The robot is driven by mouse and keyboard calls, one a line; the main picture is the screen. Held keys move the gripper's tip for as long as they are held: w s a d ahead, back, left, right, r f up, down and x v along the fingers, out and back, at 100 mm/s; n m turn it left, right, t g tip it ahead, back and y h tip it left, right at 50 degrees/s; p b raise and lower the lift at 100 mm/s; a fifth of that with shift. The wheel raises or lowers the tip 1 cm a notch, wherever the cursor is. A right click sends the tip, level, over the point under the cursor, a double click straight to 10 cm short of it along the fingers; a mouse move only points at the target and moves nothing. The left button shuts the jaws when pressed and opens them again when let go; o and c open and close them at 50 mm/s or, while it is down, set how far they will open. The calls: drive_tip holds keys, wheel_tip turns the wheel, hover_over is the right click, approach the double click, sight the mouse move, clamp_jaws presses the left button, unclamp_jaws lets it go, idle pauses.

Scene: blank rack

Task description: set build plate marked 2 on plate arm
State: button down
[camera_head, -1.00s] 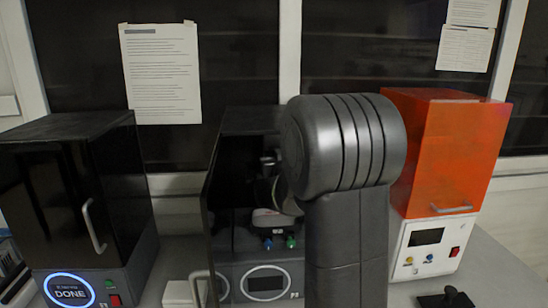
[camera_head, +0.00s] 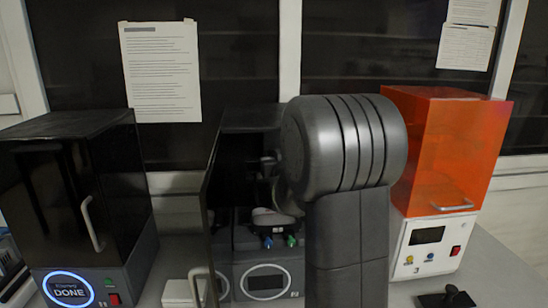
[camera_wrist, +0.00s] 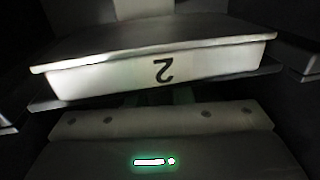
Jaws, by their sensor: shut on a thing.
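The build plate marked 2 (camera_wrist: 205,68) fills the middle of the wrist view, slightly tilted, with its pale front face toward me and the 2 upside down. A pale part of it seems to show in the head view (camera_head: 272,217), inside the open middle printer (camera_head: 262,258). My gripper (camera_head: 287,201) reaches into that printer, mostly hidden behind my arm, and is shut on the build plate. A grey bracket, likely the plate arm (camera_head: 268,162), shows inside above the plate. I cannot tell whether plate and arm touch.
The middle printer's dark door (camera_head: 208,215) stands open on the left. A closed black machine showing DONE (camera_head: 70,291) stands at the left. A closed orange-hooded machine (camera_head: 455,150) stands at the right.

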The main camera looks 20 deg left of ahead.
drive_tip(key=shift+f+b, duration=0.25)
drive_tip(key=shift+b, duration=0.1)
drive_tip(key=c, duration=1.2)
unclamp_jaws()
